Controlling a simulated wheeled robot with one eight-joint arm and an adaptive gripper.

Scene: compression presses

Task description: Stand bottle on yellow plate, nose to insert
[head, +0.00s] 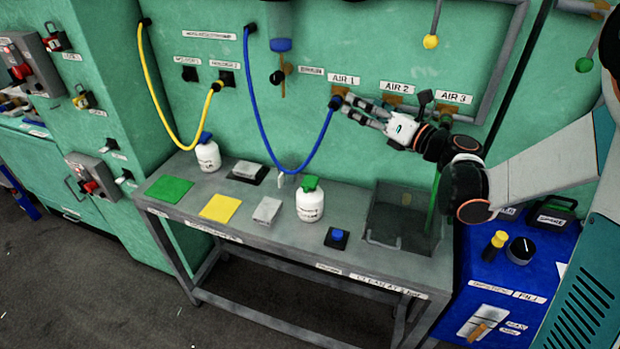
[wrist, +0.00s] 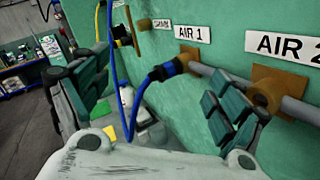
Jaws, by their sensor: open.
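The yellow plate (head: 220,208) lies flat on the grey bench and looks bare. A white bottle with a green cap (head: 310,203) stands upright to its right. Another white bottle with a blue cap (head: 208,156) stands upright behind the plate, near the wall. A light grey block (head: 267,210), which may be the insert, sits between the yellow plate and the green-capped bottle. My gripper (head: 358,110) is open by the AIR 1 port, above and away from both bottles. In the wrist view, its spread fingers (wrist: 160,105) have the blue hose connector (wrist: 165,71) beyond and between them.
A green plate (head: 168,189) lies left of the yellow one. Another grey block on a black base (head: 248,171) sits behind. A blue hose (head: 262,125) and yellow hose (head: 156,100) hang over the bench. A clear bin (head: 400,235) and blue button (head: 337,237) are at right.

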